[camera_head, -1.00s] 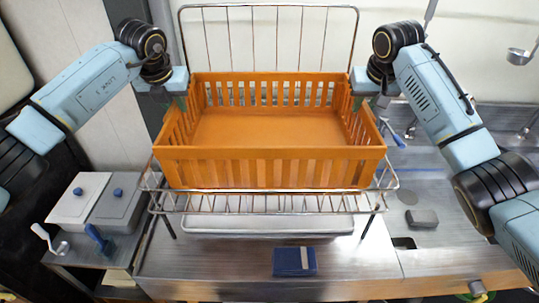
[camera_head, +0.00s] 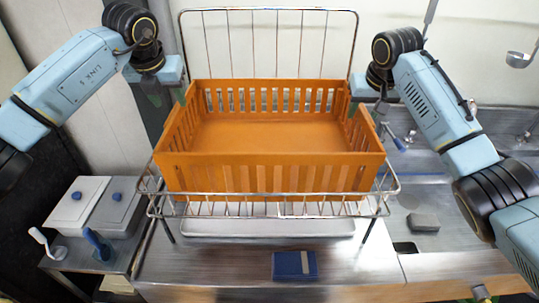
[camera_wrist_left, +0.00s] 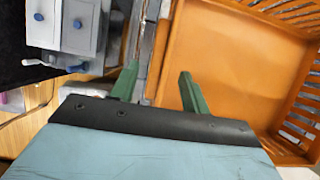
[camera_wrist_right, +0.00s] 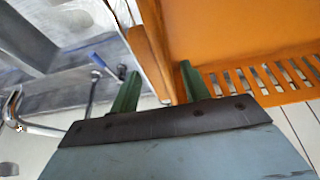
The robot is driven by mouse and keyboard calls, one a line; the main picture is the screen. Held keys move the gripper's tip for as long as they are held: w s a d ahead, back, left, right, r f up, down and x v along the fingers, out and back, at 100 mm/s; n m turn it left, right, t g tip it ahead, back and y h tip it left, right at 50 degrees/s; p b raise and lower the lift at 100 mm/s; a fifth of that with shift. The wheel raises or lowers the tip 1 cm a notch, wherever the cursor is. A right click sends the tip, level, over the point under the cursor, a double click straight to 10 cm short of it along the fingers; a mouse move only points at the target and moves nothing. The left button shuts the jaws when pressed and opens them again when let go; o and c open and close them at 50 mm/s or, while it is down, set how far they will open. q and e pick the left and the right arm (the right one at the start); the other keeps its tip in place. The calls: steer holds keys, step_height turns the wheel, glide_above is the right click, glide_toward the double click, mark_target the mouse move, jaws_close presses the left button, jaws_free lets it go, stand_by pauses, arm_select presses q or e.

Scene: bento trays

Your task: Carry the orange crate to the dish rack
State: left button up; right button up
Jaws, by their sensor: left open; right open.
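The orange crate (camera_head: 270,134) sits upright on the wire dish rack (camera_head: 265,209), with the rack's tall back (camera_head: 268,12) behind it. The crate is empty. My left gripper (camera_head: 168,98) is open at the crate's left side, near its back corner. In the left wrist view its green fingers (camera_wrist_left: 157,88) stand apart, on either side of the crate's wall. My right gripper (camera_head: 367,107) is open at the crate's right side. In the right wrist view its green fingers (camera_wrist_right: 156,88) also stand apart on either side of the wall; contact cannot be told.
A white tray (camera_head: 268,227) lies under the rack on the metal counter. A blue box (camera_head: 295,265) lies in front. Grey containers with blue knobs (camera_head: 112,207) stand at left. A grey block (camera_head: 424,222) and faucet area lie at right.

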steer(key=shift+r, duration=0.2)
arm_select(q)
steer(key=v, duration=0.7)
arm_select(e)
steer(key=v, duration=1.1)
steer(key=shift+s+r, duration=0.25)
steer(key=shift+r, duration=0.05)
arm_select(q)
steer(key=shift+r, duration=0.1)
